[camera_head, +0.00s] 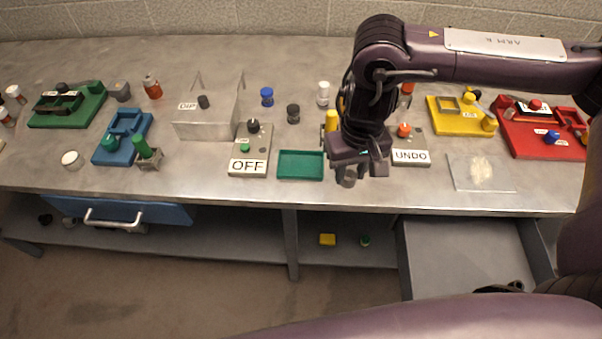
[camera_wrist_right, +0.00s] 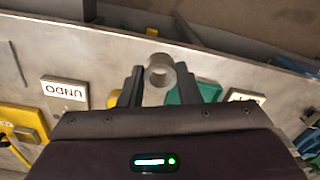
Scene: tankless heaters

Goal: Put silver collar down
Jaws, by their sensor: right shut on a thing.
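The silver collar (camera_head: 346,177) is a short grey ring at the tips of my right gripper (camera_head: 358,170), near the front edge of the table (camera_head: 225,190). In the right wrist view the collar (camera_wrist_right: 160,70) shows as a ring with an open hole, between the two dark fingers of my right gripper (camera_wrist_right: 157,84). The gripper is shut on it. I cannot tell whether the collar touches the tabletop or hangs just above it. My left gripper is not in view.
A green tray (camera_head: 301,177) lies left of the collar; the UNDO panel (camera_head: 410,157) stands right of it. A yellow cylinder (camera_head: 331,121) is close behind. Further right lies a clear plate (camera_head: 465,181). An open drawer (camera_head: 465,250) juts out below the right front edge.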

